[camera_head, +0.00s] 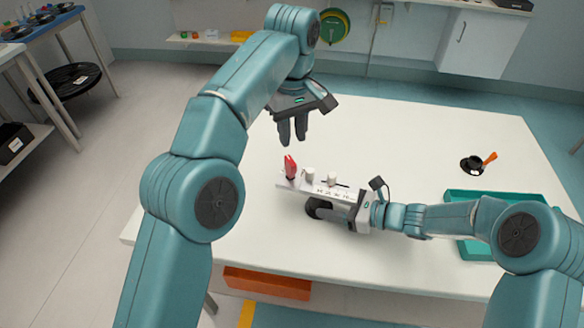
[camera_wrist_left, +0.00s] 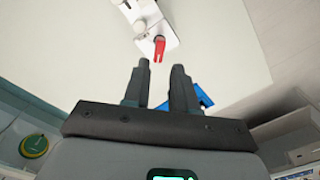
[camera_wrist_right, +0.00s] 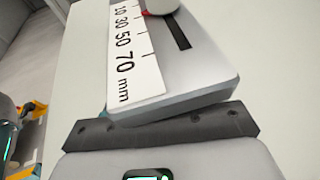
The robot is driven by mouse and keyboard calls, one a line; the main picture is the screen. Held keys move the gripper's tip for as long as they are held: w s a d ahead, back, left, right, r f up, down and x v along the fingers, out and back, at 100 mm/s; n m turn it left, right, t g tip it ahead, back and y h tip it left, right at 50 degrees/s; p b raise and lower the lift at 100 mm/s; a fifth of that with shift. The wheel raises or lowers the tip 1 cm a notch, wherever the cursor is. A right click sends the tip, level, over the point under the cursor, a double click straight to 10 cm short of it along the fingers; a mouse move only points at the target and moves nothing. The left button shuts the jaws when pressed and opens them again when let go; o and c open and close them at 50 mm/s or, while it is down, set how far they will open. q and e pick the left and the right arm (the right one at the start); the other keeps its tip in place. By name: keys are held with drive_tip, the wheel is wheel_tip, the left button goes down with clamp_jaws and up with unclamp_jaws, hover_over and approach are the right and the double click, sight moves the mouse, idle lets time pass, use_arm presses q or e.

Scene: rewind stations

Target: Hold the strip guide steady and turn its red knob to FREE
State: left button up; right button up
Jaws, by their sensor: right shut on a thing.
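The strip guide (camera_head: 312,187), a pale plate with a printed mm scale, stands near the middle of the white table, above a dark round base (camera_head: 318,208). Its red knob (camera_head: 290,167) sticks up at the plate's left end; it also shows in the left wrist view (camera_wrist_left: 159,47). My left gripper (camera_head: 293,143) is open and empty, above and behind the knob, apart from it. My right gripper (camera_head: 345,213) is shut on the guide's right end, which fills the right wrist view (camera_wrist_right: 205,75). The knob's FREE mark cannot be read.
A teal tray (camera_head: 455,196) lies at the table's right, partly behind my right arm. A black round object with an orange handle (camera_head: 475,163) lies farther back. A blue object (camera_wrist_left: 203,97) shows beyond my left fingers. The table's back middle is clear.

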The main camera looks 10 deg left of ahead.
sight(292, 163)
use_arm(q)
wheel_tip(292, 163, down, 11)
drive_tip(key=shift+f, duration=0.2)
idle(0.3)
clamp_jaws()
